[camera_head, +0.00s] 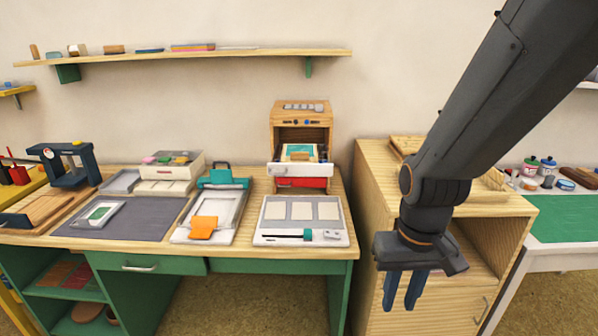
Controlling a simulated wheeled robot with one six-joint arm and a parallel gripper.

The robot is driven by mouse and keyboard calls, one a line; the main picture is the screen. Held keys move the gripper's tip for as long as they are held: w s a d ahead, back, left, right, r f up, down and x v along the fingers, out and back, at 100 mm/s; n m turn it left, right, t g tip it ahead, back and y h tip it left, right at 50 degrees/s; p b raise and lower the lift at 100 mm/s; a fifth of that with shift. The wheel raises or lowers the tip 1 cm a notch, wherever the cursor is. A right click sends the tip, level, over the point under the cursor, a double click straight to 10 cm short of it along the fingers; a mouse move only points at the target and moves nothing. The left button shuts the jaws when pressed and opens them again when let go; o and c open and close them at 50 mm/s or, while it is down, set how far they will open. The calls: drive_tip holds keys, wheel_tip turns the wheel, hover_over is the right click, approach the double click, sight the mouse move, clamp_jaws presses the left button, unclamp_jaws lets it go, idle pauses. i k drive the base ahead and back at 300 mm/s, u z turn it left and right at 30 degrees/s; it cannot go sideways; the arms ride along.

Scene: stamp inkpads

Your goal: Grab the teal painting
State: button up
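A small picture with a teal area and cream edges (299,149) lies in the pulled-out white-fronted drawer (302,170) of the small wooden cabinet on the desk. A small tan piece seems to lie on its front part. It is the most likely teal painting, but its details are too small to tell. My gripper (403,291) hangs at the lower right, in front of the wooden cupboard and well apart from the drawer. Its two blue fingers point down with a gap between them, and nothing shows between them.
The desk (240,252) holds a white tray with cards (302,212), a teal-clamped board with an orange piece (203,228), and a green-centred frame (98,214) on a grey mat. The wooden cupboard (373,190) stands right of the desk. A shelf (200,55) hangs above.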

sight(293, 153)
drive_tip(key=u, duration=0.4)
drive_tip(key=k, duration=0.55)
drive_tip(key=u, duration=1)
drive_tip(key=i, duration=1)
drive_tip(key=z, duration=0.95)
drive_tip(key=i, duration=0.5)
drive_tip(key=z, duration=0.5)
